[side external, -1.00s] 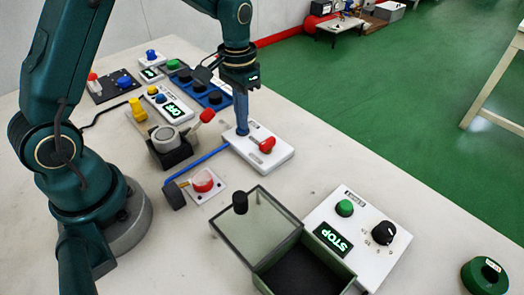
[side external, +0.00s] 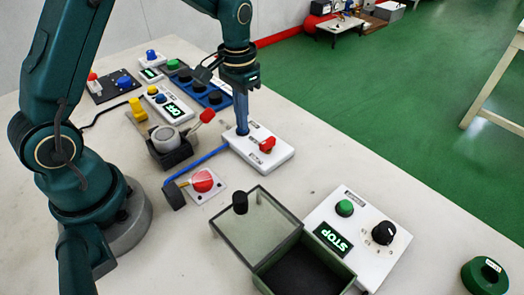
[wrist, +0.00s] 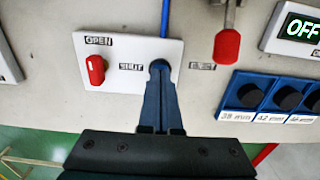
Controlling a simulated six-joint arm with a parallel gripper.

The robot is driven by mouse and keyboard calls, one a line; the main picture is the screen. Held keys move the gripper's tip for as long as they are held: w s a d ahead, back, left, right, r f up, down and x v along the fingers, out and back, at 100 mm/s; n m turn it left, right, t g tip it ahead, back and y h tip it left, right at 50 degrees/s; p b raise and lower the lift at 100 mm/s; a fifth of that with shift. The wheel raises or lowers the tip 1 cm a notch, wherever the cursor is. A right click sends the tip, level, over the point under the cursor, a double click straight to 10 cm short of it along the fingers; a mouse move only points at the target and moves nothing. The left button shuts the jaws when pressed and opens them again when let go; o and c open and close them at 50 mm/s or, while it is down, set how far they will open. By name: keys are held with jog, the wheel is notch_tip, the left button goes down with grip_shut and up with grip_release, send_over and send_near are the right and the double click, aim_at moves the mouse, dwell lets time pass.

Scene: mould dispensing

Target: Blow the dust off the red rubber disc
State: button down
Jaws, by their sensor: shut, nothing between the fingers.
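The red rubber disc (side external: 203,181) lies on a pale square plate in the side view. A brass nozzle on a blue hose (side external: 208,160) points at its left edge. The disc looks mostly clean red with a few pale streaks; remaining dust is too small to tell. Behind it is a white valve box (side external: 280,160) with a red lever (side external: 267,143). In the wrist view the lever (wrist: 96,70) stands by the OPEN label, with SHUT to its right. My gripper (wrist: 159,68) is shut and empty over the box's other end, beside the lever and apart from it.
A red-tipped handle (wrist: 227,47) on a grey clamp stands near my gripper. A blue row of black knobs (side external: 205,92) and an OFF panel (side external: 170,103) are behind. An open lidded bin (side external: 330,262) and a STOP panel (side external: 380,240) are at front right.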

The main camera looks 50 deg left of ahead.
notch_tip(320, 180, up, 11)
dwell(1.4)
notch_tip(320, 180, up, 5)
jog(key=t, duration=0.2)
send_over(240, 139)
jog(key=s+d+r+t, duration=0.1)
jog(key=s+d+r, duration=0.1)
jog(key=s, duration=0.3)
jog(key=s+d+f+t, duration=0.1)
jog(key=s+f+t, duration=0.1)
jog(key=s+f, duration=0.3)
jog(key=s, duration=0.3)
jog(key=shift+s+d+f+t, duration=0.15)
jog(key=shift+s+f+t, duration=0.1)
jog(key=shift+f+t, duration=0.05)
